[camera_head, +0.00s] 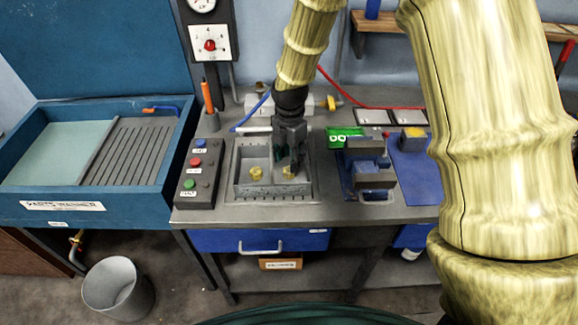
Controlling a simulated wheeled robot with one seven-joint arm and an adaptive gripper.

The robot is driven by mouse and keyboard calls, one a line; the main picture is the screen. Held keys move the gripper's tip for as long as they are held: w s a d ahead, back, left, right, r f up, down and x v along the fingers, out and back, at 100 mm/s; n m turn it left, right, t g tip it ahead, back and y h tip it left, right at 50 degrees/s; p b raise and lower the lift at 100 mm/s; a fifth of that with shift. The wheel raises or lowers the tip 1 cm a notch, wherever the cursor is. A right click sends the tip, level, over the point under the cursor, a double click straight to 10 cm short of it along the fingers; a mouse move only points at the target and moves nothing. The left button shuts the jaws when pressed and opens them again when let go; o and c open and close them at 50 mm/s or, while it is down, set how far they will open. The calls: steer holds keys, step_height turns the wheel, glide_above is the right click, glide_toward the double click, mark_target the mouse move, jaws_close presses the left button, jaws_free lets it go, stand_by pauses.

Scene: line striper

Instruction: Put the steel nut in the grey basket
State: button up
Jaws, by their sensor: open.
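My gripper (290,164) points down over the right part of a grey open-topped basket (247,186) on the workbench. It is open, and its fingers are dark and hard to make out against the basket. Two small brass-coloured pieces lie low in the basket: one at the left (256,173) and one just below my gripper (289,173). I cannot make out a steel nut. It may be hidden by my gripper or too small to tell.
A button box (196,172) stands left of the basket. A blue parts washer (95,150) is at the far left. A grey bin (118,288) stands on the floor.

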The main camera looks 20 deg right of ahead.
step_height(320, 180, up, 7)
steer(key=b, duration=0.2)
steer(key=shift+r, duration=0.15)
